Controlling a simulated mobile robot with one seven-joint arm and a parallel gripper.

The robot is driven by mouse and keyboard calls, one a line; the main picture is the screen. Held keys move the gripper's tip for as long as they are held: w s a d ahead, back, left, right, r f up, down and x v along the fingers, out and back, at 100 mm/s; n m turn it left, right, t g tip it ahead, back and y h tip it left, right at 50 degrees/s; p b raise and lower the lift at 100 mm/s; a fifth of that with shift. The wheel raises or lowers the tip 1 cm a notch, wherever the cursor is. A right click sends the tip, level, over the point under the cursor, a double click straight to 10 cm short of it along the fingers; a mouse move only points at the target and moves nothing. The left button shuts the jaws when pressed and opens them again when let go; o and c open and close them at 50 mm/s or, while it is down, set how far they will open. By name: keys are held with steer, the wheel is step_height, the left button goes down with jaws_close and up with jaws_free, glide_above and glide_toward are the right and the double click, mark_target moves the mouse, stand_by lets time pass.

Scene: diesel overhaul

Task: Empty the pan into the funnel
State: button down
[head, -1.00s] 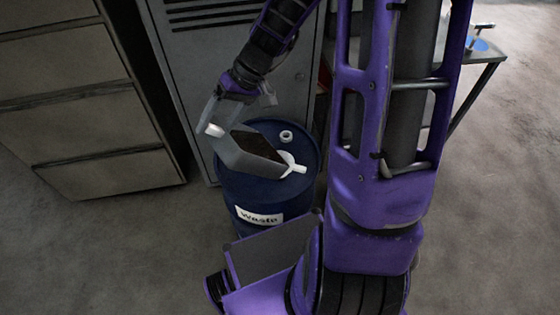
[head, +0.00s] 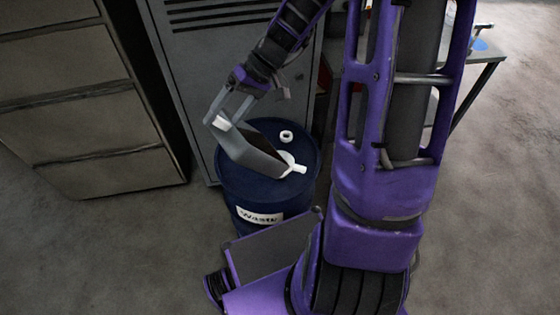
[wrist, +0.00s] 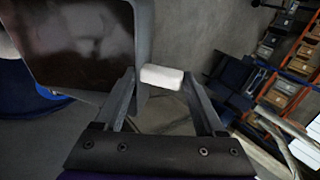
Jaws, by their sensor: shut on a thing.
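The pan (head: 238,153) is a grey, shallow tray with dark contents, tilted down to the right over the drum. Its white handle (head: 221,123) is at its upper left. My gripper (head: 217,117) is shut on this handle. In the wrist view the pan (wrist: 85,45) fills the upper left, with the white handle (wrist: 161,77) between the fingers of my gripper (wrist: 160,85). The white funnel (head: 298,169) sits on top of the blue waste drum (head: 262,192), partly hidden behind the pan's lower right end. I cannot tell whether liquid is flowing.
A white ring-shaped cap (head: 286,136) lies on the drum top. A grey locker (head: 200,60) stands right behind the drum, and a drawer cabinet (head: 75,90) stands at left. A table (head: 485,55) is at the upper right. Floor is clear at lower left.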

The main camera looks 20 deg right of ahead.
steer(key=shift+w+d+r+y+p, duration=0.1)
steer(key=shift+d+r+y+p, duration=0.1)
steer(key=shift+d+r+y, duration=0.25)
steer(key=shift+w+d+r+y+p, duration=0.1)
steer(key=shift+d+r+y+p, duration=0.1)
steer(key=shift+d, duration=0.4)
steer(key=shift+w+d+r+y+p, duration=0.1)
steer(key=shift+d+r+y+p, duration=0.15)
steer(key=shift+d, duration=0.3)
steer(key=shift+w+d+r+y+p, duration=0.1)
steer(key=shift+d+r+y+p, duration=0.1)
steer(key=shift+d, duration=0.4)
steer(key=shift+w+d+r+y, duration=0.1)
steer(key=shift+d+r+y, duration=0.1)
steer(key=shift+d, duration=0.2)
steer(key=shift+w+d+r+y, duration=0.1)
steer(key=shift+d+y, duration=0.1)
steer(key=shift+d, duration=0.15)
steer(key=shift+w+d+r+y, duration=0.1)
steer(key=shift+d+y, duration=0.1)
steer(key=shift+d, duration=0.2)
steer(key=shift+w+d+r+y, duration=0.1)
steer(key=shift+d+y, duration=0.1)
steer(key=shift+d, duration=0.2)
